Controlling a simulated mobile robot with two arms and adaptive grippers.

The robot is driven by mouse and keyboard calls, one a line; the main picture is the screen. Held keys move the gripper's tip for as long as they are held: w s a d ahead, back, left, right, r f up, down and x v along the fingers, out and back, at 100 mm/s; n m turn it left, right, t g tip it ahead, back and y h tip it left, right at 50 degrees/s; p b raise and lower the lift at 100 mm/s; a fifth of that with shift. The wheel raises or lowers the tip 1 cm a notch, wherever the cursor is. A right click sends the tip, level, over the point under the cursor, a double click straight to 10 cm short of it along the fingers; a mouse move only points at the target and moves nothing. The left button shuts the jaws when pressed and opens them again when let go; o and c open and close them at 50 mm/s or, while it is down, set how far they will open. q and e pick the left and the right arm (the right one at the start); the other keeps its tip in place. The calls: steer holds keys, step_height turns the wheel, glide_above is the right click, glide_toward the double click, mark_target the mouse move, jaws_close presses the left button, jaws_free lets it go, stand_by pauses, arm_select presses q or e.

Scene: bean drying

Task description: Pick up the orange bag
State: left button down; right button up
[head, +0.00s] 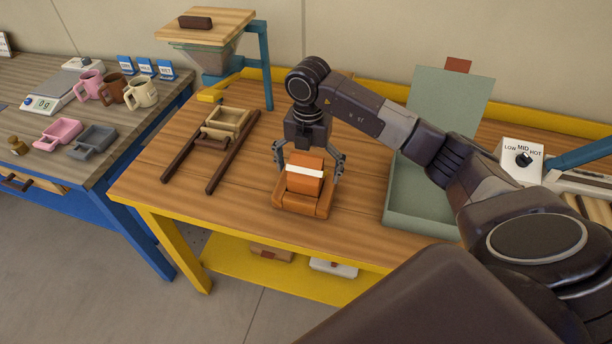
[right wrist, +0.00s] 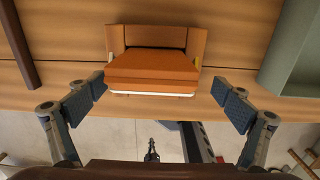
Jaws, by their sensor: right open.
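The orange bag (head: 304,175) has a white band and sits in an orange-brown tray (head: 302,209) on the wooden table. In the right wrist view the orange bag (right wrist: 152,68) shows ahead, with part of the tray (right wrist: 196,45) behind it. My right gripper (head: 308,170) is above the bag in the head view, with one finger on each side of it. In the right wrist view its fingers (right wrist: 168,98) are spread wide, with gaps between the pads and the bag. My left gripper is not in view.
A green box (head: 423,213) with its lid up stands right of the tray. A wooden rail frame with a small tray (head: 227,122) lies to the left. A hopper stand (head: 265,62) is behind. A control box with a dial (head: 519,160) is at the right.

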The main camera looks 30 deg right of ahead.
mark_target(306, 179)
steer(key=f, duration=0.2)
steer(key=w+f+p, duration=0.1)
steer(key=f, duration=0.1)
steer(key=shift+w+f, duration=0.1)
steer(key=shift+w, duration=0.1)
steer(key=shift+s, duration=0.25)
steer(key=shift+w, duration=0.15)
steer(key=c, duration=1.7)
